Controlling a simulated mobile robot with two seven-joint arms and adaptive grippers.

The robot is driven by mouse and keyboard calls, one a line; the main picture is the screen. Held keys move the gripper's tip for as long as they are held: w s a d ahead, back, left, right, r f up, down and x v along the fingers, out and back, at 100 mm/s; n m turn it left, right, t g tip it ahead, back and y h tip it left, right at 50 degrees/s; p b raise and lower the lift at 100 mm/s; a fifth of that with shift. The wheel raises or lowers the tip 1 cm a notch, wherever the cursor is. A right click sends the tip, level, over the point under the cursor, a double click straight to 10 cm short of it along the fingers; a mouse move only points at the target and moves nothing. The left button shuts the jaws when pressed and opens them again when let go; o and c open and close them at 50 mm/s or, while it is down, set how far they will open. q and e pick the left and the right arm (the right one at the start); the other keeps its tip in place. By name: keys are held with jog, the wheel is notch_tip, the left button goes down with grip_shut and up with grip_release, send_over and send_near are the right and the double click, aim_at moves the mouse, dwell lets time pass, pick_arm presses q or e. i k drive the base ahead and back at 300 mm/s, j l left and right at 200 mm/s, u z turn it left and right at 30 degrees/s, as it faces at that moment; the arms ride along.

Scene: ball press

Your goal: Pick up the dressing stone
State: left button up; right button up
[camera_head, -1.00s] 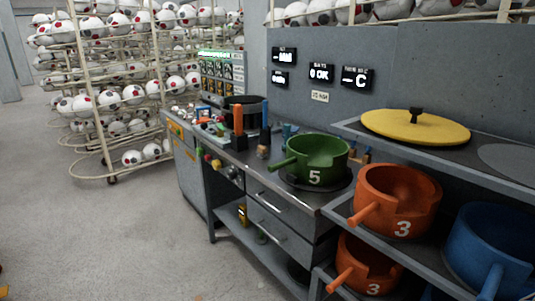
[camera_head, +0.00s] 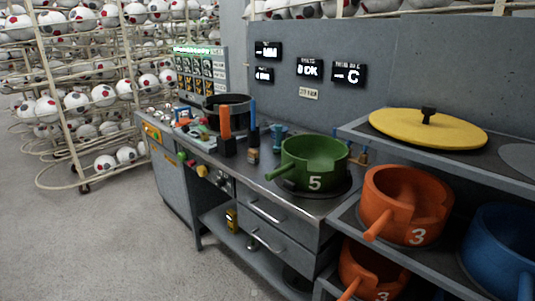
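No gripper shows in the head view. I cannot tell for certain which item is the dressing stone. Small items stand at the back of the grey workbench (camera_head: 262,190): an upright orange piece on a dark block (camera_head: 226,128), a bottle with a brown body and dark top (camera_head: 252,150), an upright blue piece (camera_head: 252,113) and a teal item (camera_head: 278,136). A dark round pot (camera_head: 229,103) stands behind the orange piece. Smaller items lie at the bench's left end, too small to tell apart.
A green pot (camera_head: 313,150) marked 5 sits at the bench's right. Orange pots (camera_head: 405,200) and a blue pot (camera_head: 497,240) fill the right shelves, under a yellow lid (camera_head: 428,128). Ball racks (camera_head: 75,100) stand at the left. The floor (camera_head: 110,245) in front is clear.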

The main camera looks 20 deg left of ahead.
aim_at(253, 155)
jog(key=i+j+z, duration=0.15)
jog(key=j, duration=0.3)
jog(key=j+z, duration=0.15)
jog(key=j, duration=0.35)
jog(key=i+j, duration=0.1)
jog(key=j, duration=0.55)
jog(key=i+j+z, duration=0.15)
jog(key=j, duration=0.45)
jog(key=i+j, duration=0.1)
jog(key=j, duration=0.55)
jog(key=z, duration=0.05)
